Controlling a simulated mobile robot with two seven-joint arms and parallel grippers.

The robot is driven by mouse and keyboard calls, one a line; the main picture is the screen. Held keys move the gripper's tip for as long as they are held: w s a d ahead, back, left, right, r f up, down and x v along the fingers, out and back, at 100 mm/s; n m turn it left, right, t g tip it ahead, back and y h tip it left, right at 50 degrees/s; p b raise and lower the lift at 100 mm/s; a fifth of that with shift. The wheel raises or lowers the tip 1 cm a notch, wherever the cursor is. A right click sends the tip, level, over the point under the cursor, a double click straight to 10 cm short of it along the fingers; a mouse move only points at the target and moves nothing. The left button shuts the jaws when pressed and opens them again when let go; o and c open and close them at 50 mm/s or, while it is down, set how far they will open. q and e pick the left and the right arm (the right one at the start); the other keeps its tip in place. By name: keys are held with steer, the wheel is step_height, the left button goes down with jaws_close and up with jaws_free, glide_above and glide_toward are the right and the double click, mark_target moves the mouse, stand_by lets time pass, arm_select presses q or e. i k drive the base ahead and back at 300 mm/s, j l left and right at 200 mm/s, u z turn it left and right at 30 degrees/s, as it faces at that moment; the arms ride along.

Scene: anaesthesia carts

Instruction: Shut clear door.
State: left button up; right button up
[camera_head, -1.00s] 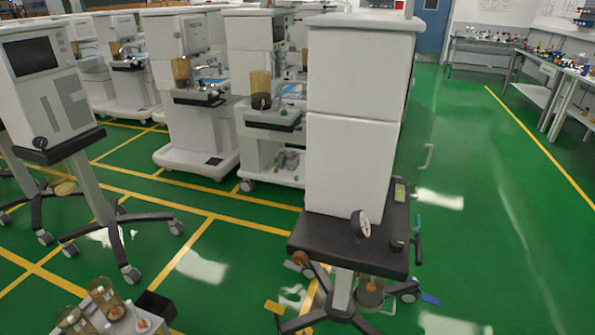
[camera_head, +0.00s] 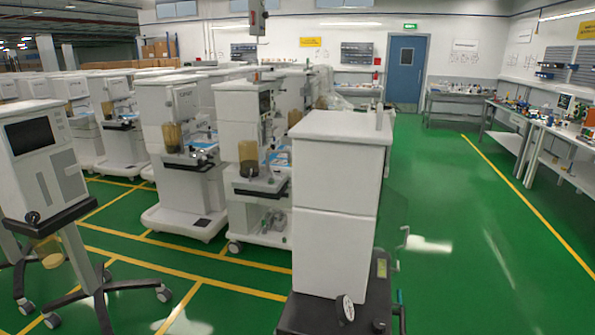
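A tall white two-part cabinet (camera_head: 333,205) stands on a dark base in the middle foreground, with its plain side towards me. A faint see-through panel, which looks like the clear door (camera_head: 394,215), sticks out from the cabinet's right side and appears open. A thin handle (camera_head: 404,238) shows at its right edge. The cabinet's front and the door's hinge side are mostly hidden from this angle. Neither of my grippers is in view.
A monitor cart (camera_head: 42,160) stands at left, with rows of white carts (camera_head: 180,160) behind. Green floor (camera_head: 470,250) is free to the right, up to workbenches (camera_head: 545,140).

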mark_target(402, 228)
steer(key=l+u, duration=0.2)
steer(key=l, duration=0.55)
steer(key=l+u, duration=0.2)
steer(key=l, duration=0.6)
steer(key=l+u, duration=0.15)
steer(key=l, duration=0.65)
steer(key=l+u, duration=0.2)
steer(key=l, duration=0.55)
steer(key=k, duration=0.05)
